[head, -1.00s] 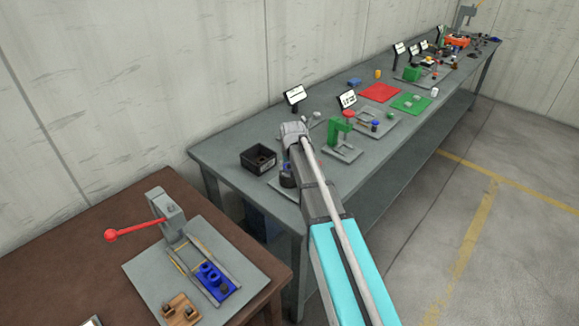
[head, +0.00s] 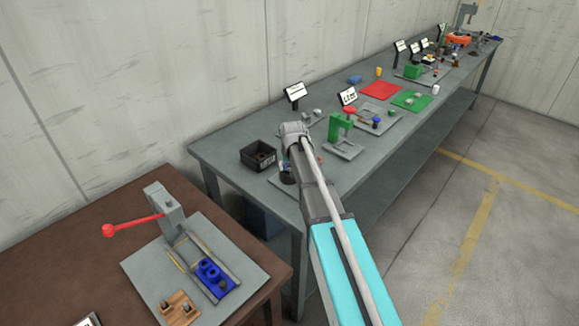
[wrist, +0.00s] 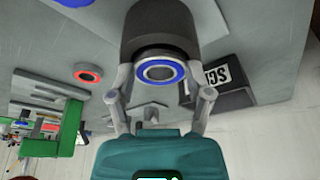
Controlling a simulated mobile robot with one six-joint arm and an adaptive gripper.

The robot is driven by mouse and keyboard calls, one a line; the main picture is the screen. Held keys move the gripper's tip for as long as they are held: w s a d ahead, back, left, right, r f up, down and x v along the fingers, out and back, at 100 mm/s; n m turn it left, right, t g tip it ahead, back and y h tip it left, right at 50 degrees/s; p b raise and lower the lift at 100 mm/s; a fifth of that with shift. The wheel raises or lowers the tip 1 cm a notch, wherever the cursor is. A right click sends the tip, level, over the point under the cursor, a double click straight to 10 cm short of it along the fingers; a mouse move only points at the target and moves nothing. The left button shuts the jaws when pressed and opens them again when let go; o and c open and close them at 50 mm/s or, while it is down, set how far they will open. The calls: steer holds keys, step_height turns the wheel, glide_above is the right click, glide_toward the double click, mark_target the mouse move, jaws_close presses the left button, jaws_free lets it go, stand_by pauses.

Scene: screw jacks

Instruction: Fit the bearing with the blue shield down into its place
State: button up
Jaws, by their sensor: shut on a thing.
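The bearing with a blue ring on its face (wrist: 160,70) is between the fingertips of my gripper (wrist: 161,84) in the wrist view. Its blue face is turned toward the wrist camera. A dark upright cylinder (wrist: 160,32) is right behind the bearing, lined up with it. I cannot tell whether the bearing is in it or only at its mouth. A second bearing with a red ring (wrist: 88,74) lies apart on the grey plate. In the head view my arm hides the fingertips and most of the dark cylinder (head: 286,177).
A black labelled bin (head: 258,155) stands close to the left of my gripper. A green screw jack (head: 340,129) stands to the right on the grey bench. A brown table (head: 100,230) with a red-handled press (head: 165,212) is at front left.

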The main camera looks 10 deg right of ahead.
steer(key=o, duration=1.2)
steer(key=s+g, duration=0.1)
steer(key=s, duration=0.8)
steer(key=s+g, duration=0.1)
steer(key=s, duration=0.9)
steer(key=s+f+g, duration=0.1)
steer(key=s, duration=0.8)
steer(key=shift+s+a, duration=0.25)
steer(key=shift+a, duration=0.05)
